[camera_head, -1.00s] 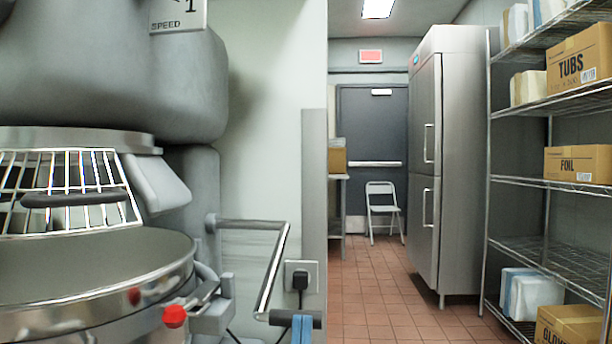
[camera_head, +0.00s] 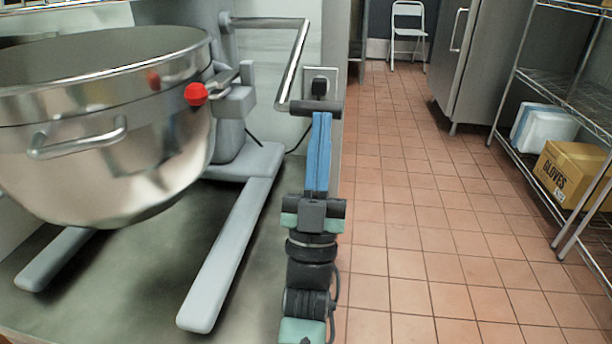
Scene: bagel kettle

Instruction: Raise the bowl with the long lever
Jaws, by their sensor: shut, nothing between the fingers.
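The steel bowl (camera_head: 110,150) of the big mixer hangs at the left, above the mixer's splayed feet. A red knob (camera_head: 196,94) sits at the bowl's right side. The long lever (camera_head: 291,68) is a bent metal bar running from the mixer column, with a dark grip (camera_head: 316,108) at its low end. My gripper (camera_head: 320,118), with blue fingers, is shut and empty. Its fingertips appear right at the near side of the dark grip; I cannot tell whether they touch it.
The mixer's long grey foot (camera_head: 232,250) stands on a metal surface (camera_head: 120,285) below the bowl. A wall socket with a black plug (camera_head: 319,86) is behind the grip. The tiled floor (camera_head: 420,230) at right is clear, with a wire shelf (camera_head: 575,170) and fridge (camera_head: 480,60) beyond.

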